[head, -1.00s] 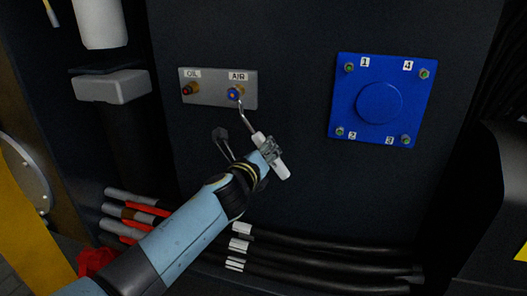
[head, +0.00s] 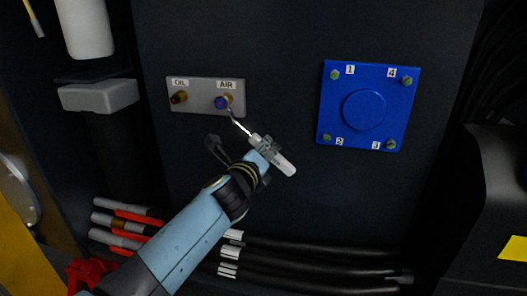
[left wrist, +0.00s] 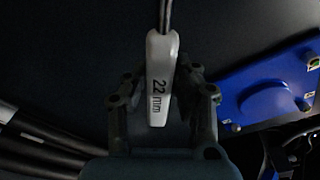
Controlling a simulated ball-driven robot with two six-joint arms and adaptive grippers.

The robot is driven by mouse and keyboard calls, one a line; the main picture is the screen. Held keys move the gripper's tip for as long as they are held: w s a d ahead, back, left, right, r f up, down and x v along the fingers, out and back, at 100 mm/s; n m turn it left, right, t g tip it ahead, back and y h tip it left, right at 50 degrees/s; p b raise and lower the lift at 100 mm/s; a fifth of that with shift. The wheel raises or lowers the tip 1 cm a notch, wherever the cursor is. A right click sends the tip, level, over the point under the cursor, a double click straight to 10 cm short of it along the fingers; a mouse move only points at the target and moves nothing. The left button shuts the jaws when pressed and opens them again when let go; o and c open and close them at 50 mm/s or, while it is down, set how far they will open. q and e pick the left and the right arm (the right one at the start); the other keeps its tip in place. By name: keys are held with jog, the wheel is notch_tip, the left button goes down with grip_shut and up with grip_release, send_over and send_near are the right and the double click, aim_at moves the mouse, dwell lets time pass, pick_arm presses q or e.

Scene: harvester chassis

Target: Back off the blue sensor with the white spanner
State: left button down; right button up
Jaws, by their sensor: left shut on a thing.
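The blue sensor (head: 221,103) sits on the grey plate under the AIR label. The white spanner (head: 281,163) has a white handle and a thin metal shank that runs up and left to the blue sensor. Its head is at the sensor's lower edge; I cannot tell whether it is seated on it. My left gripper (head: 266,148) is shut on the spanner's handle. In the left wrist view the handle (left wrist: 160,85) reads "22 mm" and lies between the fingers (left wrist: 162,105); the spanner's head is out of that view. My right gripper is not in view.
A blue cover (head: 350,135) with numbered bolts is at the right. Black hoses (head: 310,252) run below.

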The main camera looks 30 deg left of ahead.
pick_arm(q)
jog(key=shift+w+d+r+n+p, duration=0.1)
jog(key=shift+d+r+n+p, duration=0.15)
jog(key=shift+r+n, duration=0.2)
jog(key=shift+w+d+r+n+p, duration=0.1)
jog(key=shift+d+r+n+p, duration=0.1)
jog(key=shift+d+r+n, duration=0.3)
jog(key=shift+d+r+n+p, duration=0.2)
jog(key=shift+r+n, duration=0.05)
jog(key=shift+r, duration=0.35)
jog(key=shift+w+d+r+n+t+h+p, duration=0.15)
jog(key=shift+r+n+p, duration=0.1)
jog(key=shift+r, duration=0.15)
jog(key=shift+s+d+r+n+t+h+p, duration=0.1)
jog(key=shift+r+n+t+h+p, duration=0.05)
jog(key=shift+r+n+p, duration=0.15)
jog(key=shift+a+f+m+b, duration=0.1)
jog(key=shift+f+m+b, duration=0.15)
jog(key=shift+f+b, duration=0.05)
